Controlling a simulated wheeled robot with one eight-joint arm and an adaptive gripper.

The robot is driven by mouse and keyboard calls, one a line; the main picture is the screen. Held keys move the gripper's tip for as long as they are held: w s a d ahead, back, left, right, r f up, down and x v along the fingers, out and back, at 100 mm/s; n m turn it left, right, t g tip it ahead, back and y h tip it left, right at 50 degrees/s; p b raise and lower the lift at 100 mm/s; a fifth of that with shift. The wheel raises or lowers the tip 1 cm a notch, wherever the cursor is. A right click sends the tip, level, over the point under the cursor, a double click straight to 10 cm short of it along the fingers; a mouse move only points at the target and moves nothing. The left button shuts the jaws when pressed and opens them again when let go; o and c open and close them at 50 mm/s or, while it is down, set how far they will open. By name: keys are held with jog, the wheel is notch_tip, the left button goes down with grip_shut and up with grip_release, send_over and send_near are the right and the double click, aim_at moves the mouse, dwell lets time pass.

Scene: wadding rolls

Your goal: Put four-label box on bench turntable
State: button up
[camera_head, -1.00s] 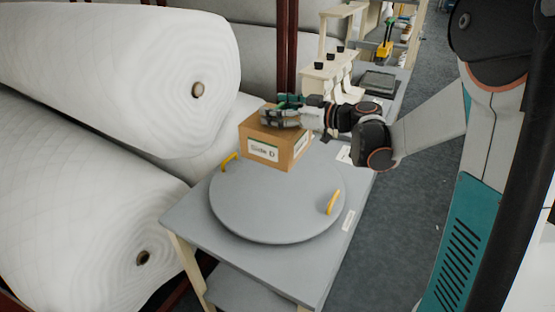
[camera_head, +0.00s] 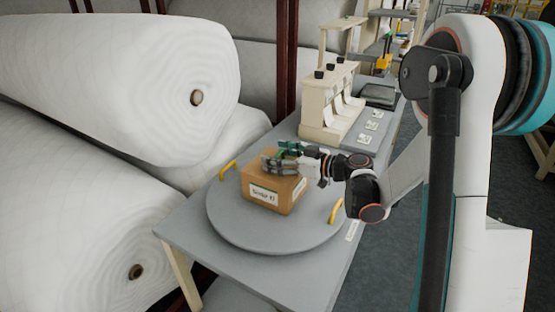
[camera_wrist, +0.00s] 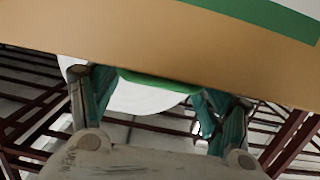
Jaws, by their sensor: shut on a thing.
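The four-label box (camera_head: 273,191) is a brown cardboard box with a white label on its front and another label on its right side. It is upright over the middle of the grey round turntable (camera_head: 228,232), and its bottom appears to touch the plate. My gripper (camera_head: 283,160) is shut on the box near its top. In the wrist view the box (camera_wrist: 150,40) fills the top of the picture, with a green stripe, and my gripper's fingers (camera_wrist: 155,100) reach up to it. The turntable has two yellow handles.
The turntable stands on a grey bench (camera_head: 185,225). Behind it are a cream dispenser stand (camera_head: 325,105) with black knobs, several small cards and a dark flat device (camera_head: 380,95). Large white wadding rolls (camera_head: 120,90) lie close along the left. Open floor lies to the right.

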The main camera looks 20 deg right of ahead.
jog(key=shift+r, duration=0.1)
jog(key=o, duration=1.9)
jog(key=shift+r, duration=0.1)
jog(key=p+v, duration=0.2)
jog(key=v, duration=1)
jog(key=shift+p, duration=0.4)
